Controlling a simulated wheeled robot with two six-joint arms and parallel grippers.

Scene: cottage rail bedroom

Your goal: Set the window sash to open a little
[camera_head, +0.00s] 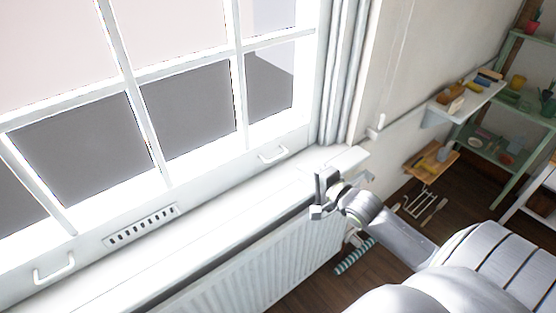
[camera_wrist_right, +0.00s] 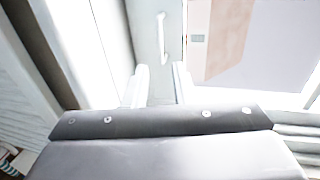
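The white window sash (camera_head: 205,162) fills the upper left of the head view, with several panes. Its bottom rail runs along the sill (camera_head: 215,206), and I see no clear gap under it. It has two white lift handles, the right one (camera_head: 273,155) and the left one (camera_head: 54,269). My right gripper (camera_head: 319,198) is over the right end of the sill, to the right of and apart from the right handle. Its fingers (camera_wrist_right: 157,88) are apart and empty. In the right wrist view a handle (camera_wrist_right: 162,38) lies ahead, beyond the fingertips. My left gripper is out of view.
A slotted vent (camera_head: 142,226) lies between the handles. A white radiator (camera_head: 240,270) stands under the sill. A wall shelf (camera_head: 465,103) and a green rack (camera_head: 490,150) with several items are at the right. Wooden floor shows below.

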